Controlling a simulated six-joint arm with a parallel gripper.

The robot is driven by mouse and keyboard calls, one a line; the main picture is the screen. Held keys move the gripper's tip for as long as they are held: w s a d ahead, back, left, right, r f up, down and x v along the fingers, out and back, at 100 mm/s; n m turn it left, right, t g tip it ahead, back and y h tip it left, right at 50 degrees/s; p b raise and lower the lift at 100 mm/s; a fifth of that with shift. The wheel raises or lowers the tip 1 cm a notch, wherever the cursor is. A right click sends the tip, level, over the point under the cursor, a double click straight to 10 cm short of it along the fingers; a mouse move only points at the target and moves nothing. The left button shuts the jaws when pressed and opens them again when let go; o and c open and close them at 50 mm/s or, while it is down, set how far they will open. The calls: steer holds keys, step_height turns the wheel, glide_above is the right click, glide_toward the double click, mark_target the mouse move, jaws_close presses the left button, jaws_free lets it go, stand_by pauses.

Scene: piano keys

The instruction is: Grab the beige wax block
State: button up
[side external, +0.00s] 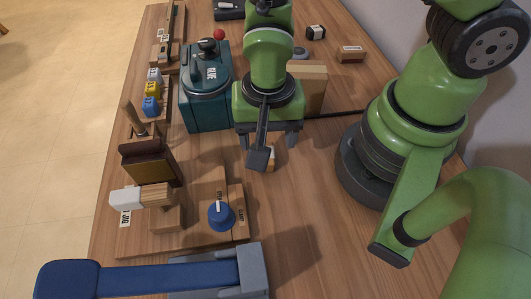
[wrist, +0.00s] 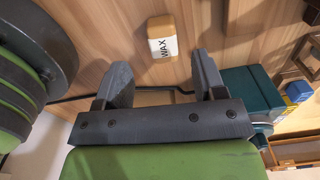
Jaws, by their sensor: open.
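The beige wax block (wrist: 161,26) lies on the wooden table, with a white label reading "WAX" facing the camera in the wrist view. It sits just beyond the fingertips, between their lines, and is not touched. My gripper (wrist: 162,70) is open and empty. In the side external view my gripper (side external: 268,143) points down over the table, and only a small part of the wax block (side external: 271,160) shows beside the dark piece hanging from my wrist; the rest is hidden.
A teal glue box (side external: 206,110) stands close to the left of my gripper. A wooden block (side external: 314,88) stands behind it. A blue knob (side external: 221,215) on a wooden board and a blue-handled device (side external: 150,278) are at the front. The table front right of the wax is clear.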

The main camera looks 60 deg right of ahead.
steer(key=shift+w+d+f, duration=0.1)
steer(key=shift+w+f, duration=0.05)
steer(key=shift+f, duration=1.3)
steer(key=shift+w+f, duration=0.1)
steer(key=shift+f, duration=1.3)
steer(key=c, duration=1)
steer(key=shift+r, duration=0.1)
